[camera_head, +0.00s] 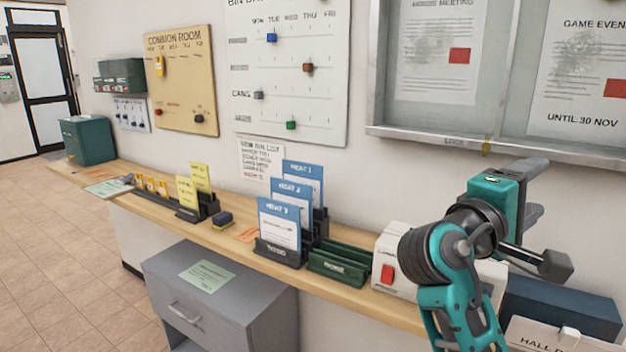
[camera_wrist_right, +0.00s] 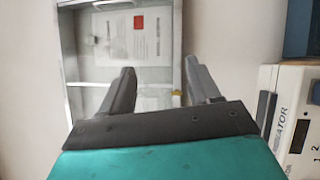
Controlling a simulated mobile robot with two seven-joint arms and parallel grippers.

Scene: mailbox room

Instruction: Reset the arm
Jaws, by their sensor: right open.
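My right arm, teal and black, comes in at the lower right of the head view. Its gripper (camera_head: 533,190) is raised above the right end of the shelf, near the wall below the glass-fronted noticeboard. In the right wrist view the two dark fingers of the gripper (camera_wrist_right: 160,82) stand well apart, with nothing between them. My left arm and gripper are not in view.
A wooden shelf (camera_head: 140,198) runs along the wall with card holders, green trays (camera_head: 340,262) and a white machine (camera_head: 390,270). A dark blue box (camera_head: 560,305) stands at right. The noticeboard (camera_head: 440,140) hangs above. A grey cabinet (camera_head: 220,300) stands below.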

